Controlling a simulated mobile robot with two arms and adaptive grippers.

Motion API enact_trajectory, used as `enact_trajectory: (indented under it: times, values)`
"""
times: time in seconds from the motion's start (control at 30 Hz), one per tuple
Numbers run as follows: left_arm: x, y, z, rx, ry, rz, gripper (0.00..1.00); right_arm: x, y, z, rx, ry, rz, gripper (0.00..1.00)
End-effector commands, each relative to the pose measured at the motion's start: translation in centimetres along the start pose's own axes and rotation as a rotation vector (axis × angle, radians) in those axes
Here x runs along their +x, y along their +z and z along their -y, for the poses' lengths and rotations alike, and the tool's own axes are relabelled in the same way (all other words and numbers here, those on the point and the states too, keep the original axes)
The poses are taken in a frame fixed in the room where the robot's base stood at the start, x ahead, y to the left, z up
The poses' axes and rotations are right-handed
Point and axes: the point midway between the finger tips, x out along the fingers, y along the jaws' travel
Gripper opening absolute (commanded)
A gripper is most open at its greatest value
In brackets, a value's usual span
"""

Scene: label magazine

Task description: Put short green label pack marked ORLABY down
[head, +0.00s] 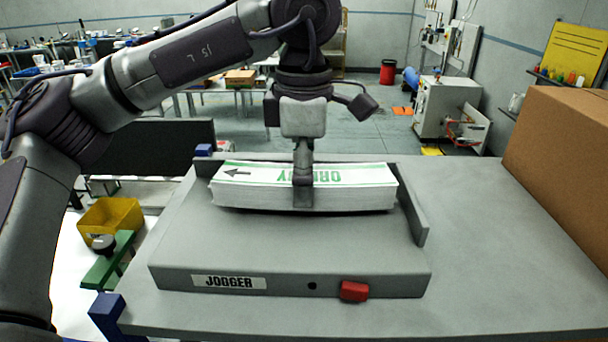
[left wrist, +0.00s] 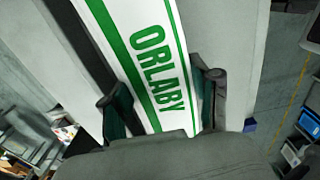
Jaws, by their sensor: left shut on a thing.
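The ORLABY label pack (head: 245,190) is white with green stripes, green letters and a dark arrow at its left end. It lies lengthwise across the grey tray marked JOGGER (head: 300,245), near the tray's back wall. A dark shadow runs under its front edge; I cannot tell whether it rests on the tray or hangs just above. My left gripper (head: 303,190) comes down from above and is shut around the middle of the pack, hiding part of the lettering. In the left wrist view the pack (left wrist: 150,60) runs between the two fingers (left wrist: 165,110). My right gripper is not in view.
The jogger has a low back wall, a right side wall (head: 413,217) and a red switch (head: 354,291) at the front. A large cardboard box (head: 562,165) stands at the right. The grey table (head: 480,240) between them is clear. A yellow bin (head: 110,216) is at the left.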

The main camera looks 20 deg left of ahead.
Motion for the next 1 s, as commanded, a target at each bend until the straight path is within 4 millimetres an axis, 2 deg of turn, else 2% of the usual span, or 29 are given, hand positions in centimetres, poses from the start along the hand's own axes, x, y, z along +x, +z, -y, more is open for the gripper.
enact_trajectory:
  times: [0.03, 0.1, 0.47, 0.5, 0.63, 1.0]
  values:
    - [0.2, -0.1, 0.0, -0.001, 0.0, -0.001, 0.13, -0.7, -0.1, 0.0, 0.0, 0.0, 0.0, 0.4]
    - [0.9, 0.0, 0.0, 0.0, 0.001, 0.0, 0.13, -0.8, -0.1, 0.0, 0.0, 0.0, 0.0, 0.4]
    - [1.6, 0.0, 0.0, -0.001, 0.001, 0.001, 0.13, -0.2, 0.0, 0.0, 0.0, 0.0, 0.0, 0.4]
    - [1.6, 0.0, 0.0, -0.001, 0.0, 0.0, 0.63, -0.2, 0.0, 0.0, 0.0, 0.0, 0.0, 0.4]
    - [1.5, 0.0, 0.0, -0.001, 0.0, 0.0, 0.84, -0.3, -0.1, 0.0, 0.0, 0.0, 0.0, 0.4]
    - [1.2, 0.0, 0.0, -0.001, 0.001, 0.0, 0.86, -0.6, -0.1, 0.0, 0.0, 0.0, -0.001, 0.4]
